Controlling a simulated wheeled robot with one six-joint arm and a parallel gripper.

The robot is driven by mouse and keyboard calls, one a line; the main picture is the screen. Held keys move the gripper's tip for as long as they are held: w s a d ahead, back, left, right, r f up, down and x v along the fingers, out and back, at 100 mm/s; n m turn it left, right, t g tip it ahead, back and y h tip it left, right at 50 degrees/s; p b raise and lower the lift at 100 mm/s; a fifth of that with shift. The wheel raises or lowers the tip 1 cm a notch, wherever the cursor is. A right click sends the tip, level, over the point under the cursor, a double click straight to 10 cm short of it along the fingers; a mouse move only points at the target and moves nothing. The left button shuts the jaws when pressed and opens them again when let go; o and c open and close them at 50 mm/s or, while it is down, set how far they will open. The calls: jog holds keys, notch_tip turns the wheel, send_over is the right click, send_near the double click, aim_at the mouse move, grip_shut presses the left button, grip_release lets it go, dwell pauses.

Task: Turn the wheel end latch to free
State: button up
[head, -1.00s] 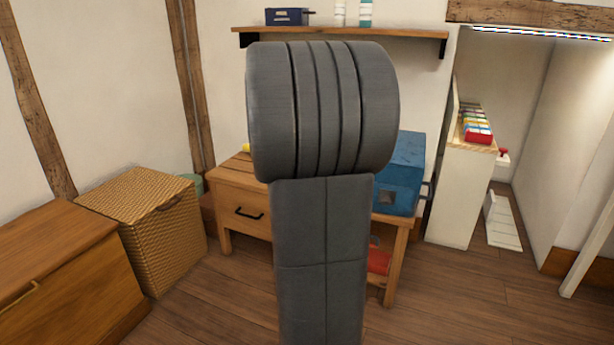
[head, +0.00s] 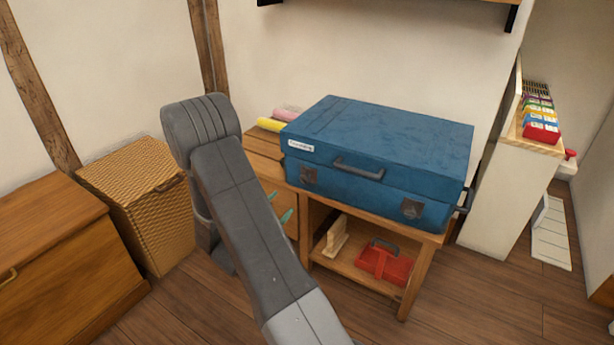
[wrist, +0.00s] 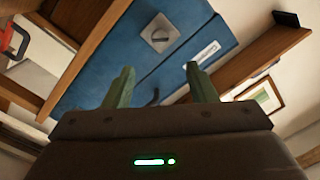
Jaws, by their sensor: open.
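A blue case (head: 375,150) lies closed on a wooden bench. Its front has a dark handle (head: 358,168) and two square grey latches, a left latch (head: 309,176) below the white label and a right latch (head: 411,208). I cannot tell which latch is at the wheel end; no wheels show. My gripper (head: 280,206) is left of and a little below the left latch, mostly hidden behind my arm. In the wrist view its green fingers (wrist: 163,86) are apart and empty, with the case (wrist: 125,65) and one latch (wrist: 160,33) beyond them. Nothing touches the latch.
The bench (head: 345,204) holds a red caddy (head: 384,262) on its lower shelf. A wicker basket (head: 150,205) and a wooden chest (head: 55,250) stand left. A white shelf unit (head: 500,200) is right of the case. Floor in front of the bench is clear.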

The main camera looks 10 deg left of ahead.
aim_at(304, 180)
jog(key=b+x, duration=0.2)
jog(key=x, duration=1.1)
jog(key=shift+w+d, duration=0.1)
jog(key=shift+w, duration=0.15)
jog(key=c, duration=1)
